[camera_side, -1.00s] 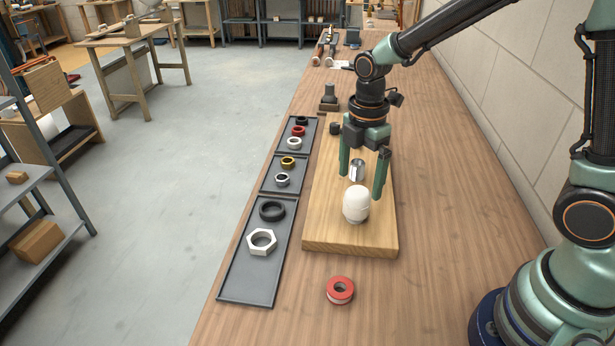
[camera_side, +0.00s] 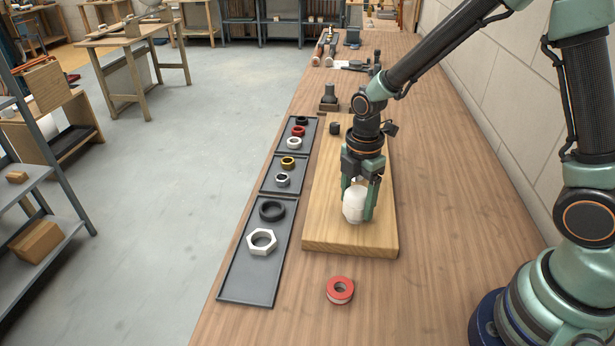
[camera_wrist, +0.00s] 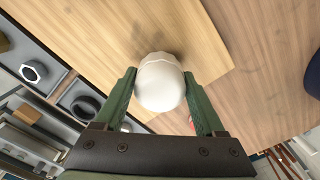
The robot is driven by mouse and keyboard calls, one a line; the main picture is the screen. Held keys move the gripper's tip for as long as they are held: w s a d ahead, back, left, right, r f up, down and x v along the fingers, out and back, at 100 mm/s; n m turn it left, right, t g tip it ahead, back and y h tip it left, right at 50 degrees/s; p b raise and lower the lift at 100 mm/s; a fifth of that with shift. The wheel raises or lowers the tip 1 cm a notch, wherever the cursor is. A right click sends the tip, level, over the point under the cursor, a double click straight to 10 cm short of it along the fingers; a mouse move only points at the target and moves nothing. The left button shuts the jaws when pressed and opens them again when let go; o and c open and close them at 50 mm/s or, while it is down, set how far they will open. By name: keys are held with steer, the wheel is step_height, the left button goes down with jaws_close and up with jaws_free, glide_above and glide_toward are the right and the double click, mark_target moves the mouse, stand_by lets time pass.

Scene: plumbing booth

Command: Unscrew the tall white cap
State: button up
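The tall white cap (camera_side: 354,204) stands upright on the wooden board (camera_side: 325,240), toward its near end. It has a rounded top and also shows between my fingers in the wrist view (camera_wrist: 160,85). My gripper (camera_side: 360,196) points down, with one finger on each side of the cap. In the wrist view my gripper (camera_wrist: 160,72) has both fingertips against the cap's sides, with no clear gap. What the cap is screwed onto is hidden below it.
Dark trays left of the board hold a white hex nut (camera_side: 262,242), a black ring (camera_side: 271,211) and several smaller rings. A red tape roll (camera_side: 340,290) lies in front of the board. A dark fitting (camera_side: 329,98) stands behind. The bench right of the board is clear.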

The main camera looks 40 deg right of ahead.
mark_target(358, 191)
steer(key=shift+c, duration=0.4)
steer(key=n, duration=0.5)
steer(key=shift+r+n, duration=0.1)
steer(key=shift+n, duration=0.2)
steer(key=n, duration=0.6)
steer(key=shift+r, duration=0.1)
steer(key=o, duration=1.3)
steer(key=shift+r, duration=2.5)
